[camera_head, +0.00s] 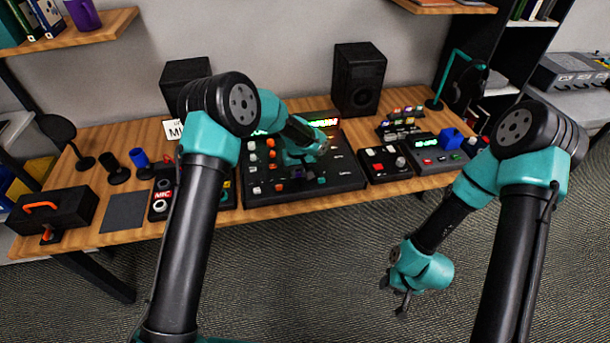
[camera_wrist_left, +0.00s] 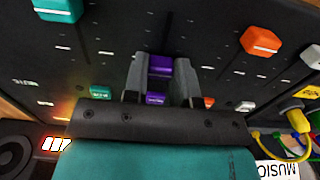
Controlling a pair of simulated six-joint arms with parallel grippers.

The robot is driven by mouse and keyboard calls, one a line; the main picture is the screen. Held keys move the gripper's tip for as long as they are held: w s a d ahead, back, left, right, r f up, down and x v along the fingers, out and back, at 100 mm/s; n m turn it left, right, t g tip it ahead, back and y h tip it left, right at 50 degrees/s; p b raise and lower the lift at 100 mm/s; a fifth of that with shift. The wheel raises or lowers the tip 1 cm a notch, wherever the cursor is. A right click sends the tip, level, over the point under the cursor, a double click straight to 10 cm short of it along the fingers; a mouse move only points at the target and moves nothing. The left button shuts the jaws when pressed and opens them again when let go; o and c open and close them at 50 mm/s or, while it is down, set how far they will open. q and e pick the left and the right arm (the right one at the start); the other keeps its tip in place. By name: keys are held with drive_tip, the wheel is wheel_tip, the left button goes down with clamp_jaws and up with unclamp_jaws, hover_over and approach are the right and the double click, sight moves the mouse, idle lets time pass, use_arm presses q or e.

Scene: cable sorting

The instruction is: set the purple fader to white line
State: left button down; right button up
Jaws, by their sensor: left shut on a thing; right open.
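The purple fader (camera_wrist_left: 160,66) shows in the left wrist view between the two fingers of my left gripper (camera_wrist_left: 162,82), which is shut on it. Another purple patch (camera_wrist_left: 155,98) shows lower between the fingers. In the head view my left gripper (camera_head: 298,178) is down at the black mixer (camera_head: 345,182), and my arm hides part of the panel. Short white marks (camera_wrist_left: 107,53) show on the panel; I cannot tell which is the task's white line. My right gripper (camera_head: 394,295) is open and empty, in front of the table over the floor.
A teal cap (camera_wrist_left: 58,9), an orange cap (camera_wrist_left: 261,41) and a white cap (camera_wrist_left: 312,57) stand near the gripper. Yellow, green and blue cables (camera_wrist_left: 298,118) lie at the side. Small devices (camera_head: 384,162) stand right of the mixer; speakers (camera_head: 359,80) stand behind.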

sight(298, 173)
use_arm(q)
drive_tip(key=c, duration=0.9)
unclamp_jaws()
drive_tip(key=shift+r, duration=0.1)
wheel_tip(298, 173, up, 17)
drive_tip(key=shift+r, duration=0.1)
